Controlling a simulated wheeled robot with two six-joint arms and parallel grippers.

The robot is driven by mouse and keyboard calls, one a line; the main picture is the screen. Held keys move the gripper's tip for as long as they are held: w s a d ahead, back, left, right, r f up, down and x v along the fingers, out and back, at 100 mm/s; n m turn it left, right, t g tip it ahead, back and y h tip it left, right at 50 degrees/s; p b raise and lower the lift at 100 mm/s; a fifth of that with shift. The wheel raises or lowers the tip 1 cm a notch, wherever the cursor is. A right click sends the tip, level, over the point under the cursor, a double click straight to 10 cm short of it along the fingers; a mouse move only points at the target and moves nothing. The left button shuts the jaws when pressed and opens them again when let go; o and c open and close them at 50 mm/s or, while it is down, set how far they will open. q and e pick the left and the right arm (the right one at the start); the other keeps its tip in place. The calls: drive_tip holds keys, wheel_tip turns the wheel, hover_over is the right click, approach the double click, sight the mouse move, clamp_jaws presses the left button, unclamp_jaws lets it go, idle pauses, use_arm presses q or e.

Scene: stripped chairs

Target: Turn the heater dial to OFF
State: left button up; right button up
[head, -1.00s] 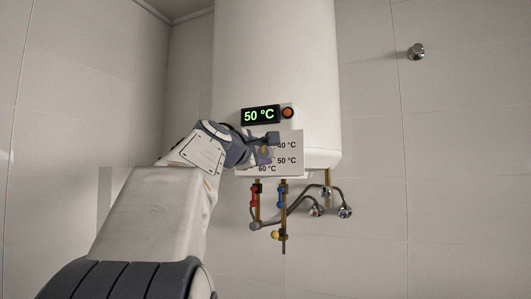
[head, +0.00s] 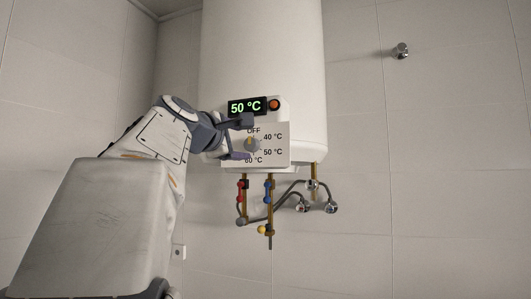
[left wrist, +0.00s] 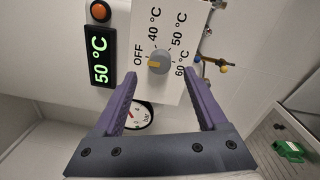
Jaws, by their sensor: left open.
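The heater dial (head: 253,144) is a grey round knob with an orange pointer mark, on a white panel (head: 281,157) low on the white heater. The pointer faces up to the OFF label in the head view. In the left wrist view, the dial (left wrist: 159,61) also has its orange mark on the OFF side. The display (head: 246,107) reads 50 °C in green. My left gripper (head: 246,137) is open, its fingers above and below the dial in the head view. In the left wrist view, the dial lies just beyond the fingertips, apart from them. My right gripper is not in view.
An orange round light (head: 274,104) sits beside the display. Pipes with red and blue valves (head: 268,188) hang under the heater (head: 262,55). A pressure gauge (left wrist: 139,115) shows between the fingers. A chrome fitting (head: 401,51) is on the tiled wall.

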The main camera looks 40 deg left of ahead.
use_arm(q)
drive_tip(key=b+v, duration=0.1)
drive_tip(key=v, duration=0.4)
drive_tip(key=shift+b, duration=0.3)
drive_tip(key=shift+f, duration=0.1)
